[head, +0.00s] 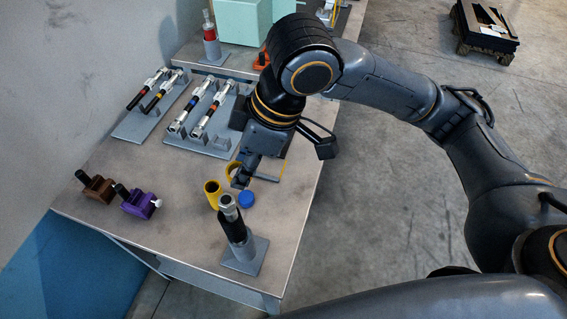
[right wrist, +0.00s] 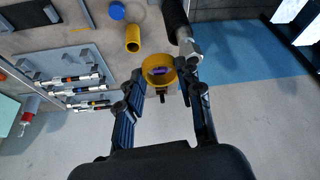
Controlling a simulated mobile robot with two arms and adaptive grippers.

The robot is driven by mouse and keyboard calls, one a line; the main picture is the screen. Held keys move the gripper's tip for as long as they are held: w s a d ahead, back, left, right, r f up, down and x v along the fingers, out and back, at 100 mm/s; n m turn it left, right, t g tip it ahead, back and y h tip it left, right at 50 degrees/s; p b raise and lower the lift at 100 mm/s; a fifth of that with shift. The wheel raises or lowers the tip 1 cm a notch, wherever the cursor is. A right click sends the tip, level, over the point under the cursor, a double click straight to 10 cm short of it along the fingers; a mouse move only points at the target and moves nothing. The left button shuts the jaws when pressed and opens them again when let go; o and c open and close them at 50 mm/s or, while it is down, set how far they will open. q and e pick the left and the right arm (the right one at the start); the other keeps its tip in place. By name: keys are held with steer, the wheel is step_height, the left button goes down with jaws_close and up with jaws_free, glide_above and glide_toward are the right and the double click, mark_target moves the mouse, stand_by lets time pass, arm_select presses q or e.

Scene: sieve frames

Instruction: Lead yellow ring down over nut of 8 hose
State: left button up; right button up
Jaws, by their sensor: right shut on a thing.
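My right gripper (head: 241,178) is shut on a yellow ring (head: 231,169), above the table behind the front stand. In the right wrist view the ring (right wrist: 158,75) sits between the two fingertips (right wrist: 160,88), and a purple thing shows through its opening. A black hose (head: 236,230) with a silver nut (head: 228,205) stands upright on a grey stand at the table's front. In the right wrist view the nut (right wrist: 188,48) is beside the ring, to its upper right; the ring is not around it. No number is legible on the hose. My left gripper is not in view.
A yellow tube (head: 212,193) and a blue cap (head: 247,199) are close to the front stand. Brown (head: 98,188) and purple (head: 138,203) blocks lie at the left. Racks (head: 201,130) of several hoses and a red-banded upright hose (head: 210,40) are further back.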

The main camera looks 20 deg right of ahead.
steer(key=s+a+r+n, duration=0.1)
steer(key=s+a+r+n+p, duration=0.1)
steer(key=r, duration=0.1)
steer(key=s+a+r+n+g, duration=0.1)
steer(key=r, duration=0.1)
steer(key=shift+s+a+r+p, duration=0.1)
steer(key=shift+p, duration=0.2)
steer(key=shift+w, duration=0.2)
steer(key=shift+s, duration=0.1)
steer(key=shift+r+p, duration=0.1)
steer(key=shift+p, duration=0.45)
steer(key=shift+f+b, duration=0.45)
steer(key=shift+f, duration=0.15)
arm_select(q)
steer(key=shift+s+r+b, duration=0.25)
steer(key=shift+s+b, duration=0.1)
steer(key=shift+b, duration=0.6)
arm_select(e)
steer(key=shift+f, duration=2.05)
